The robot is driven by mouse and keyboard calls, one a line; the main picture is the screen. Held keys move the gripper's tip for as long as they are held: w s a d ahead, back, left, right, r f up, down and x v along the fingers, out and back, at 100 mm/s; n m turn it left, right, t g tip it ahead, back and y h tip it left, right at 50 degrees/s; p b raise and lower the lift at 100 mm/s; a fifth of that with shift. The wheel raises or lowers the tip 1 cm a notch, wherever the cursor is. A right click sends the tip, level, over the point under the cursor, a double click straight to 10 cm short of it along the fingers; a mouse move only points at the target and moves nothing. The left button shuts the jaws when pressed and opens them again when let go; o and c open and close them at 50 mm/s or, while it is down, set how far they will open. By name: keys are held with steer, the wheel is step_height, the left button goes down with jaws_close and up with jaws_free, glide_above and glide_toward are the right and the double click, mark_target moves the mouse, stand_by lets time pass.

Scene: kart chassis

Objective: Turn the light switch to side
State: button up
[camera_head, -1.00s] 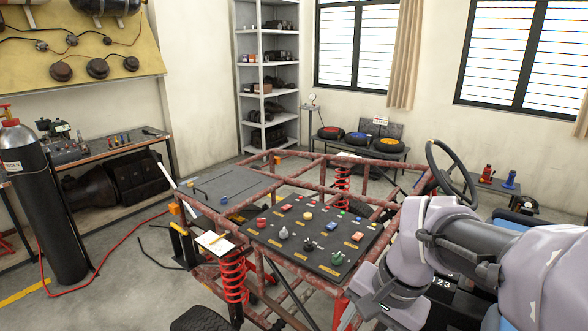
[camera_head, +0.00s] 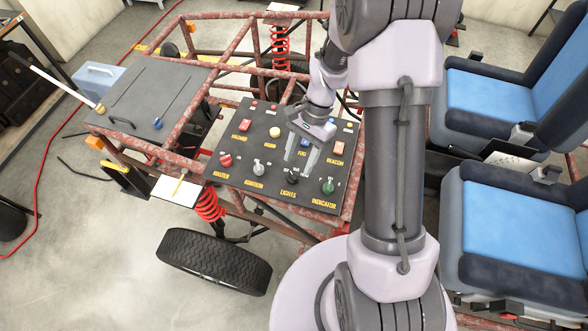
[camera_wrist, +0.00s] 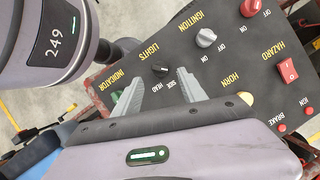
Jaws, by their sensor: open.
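The light switch is a small black rotary knob (camera_head: 292,177) on the dark control panel (camera_head: 240,197), above the yellow LIGHTS label. In the wrist view the knob (camera_wrist: 160,70) sits beside small SIDE and HEAD marks. Its exact setting is too small to tell. My gripper (camera_head: 299,166) is open and empty, with its fingers pointing down at the panel. In the wrist view, my gripper (camera_wrist: 160,76) has one finger on each side of the knob's position. I cannot tell how far above the knob the tips are.
The ignition knob (camera_head: 258,170) and green indicator knob (camera_head: 328,186) flank the switch. A red hazard rocker (camera_wrist: 288,70) and yellow horn button (camera_wrist: 246,98) are also on the panel. The rusty red chassis frame (camera_head: 240,38) surrounds it. Blue seats (camera_head: 497,215) stand at right.

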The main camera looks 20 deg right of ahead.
mark_target(294, 174)
steer(key=x, duration=0.4)
steer(key=shift+s+f, duration=0.1)
steer(key=shift+s, duration=0.05)
steer(key=shift+a+f, duration=0.15)
steer(key=shift+f, duration=0.2)
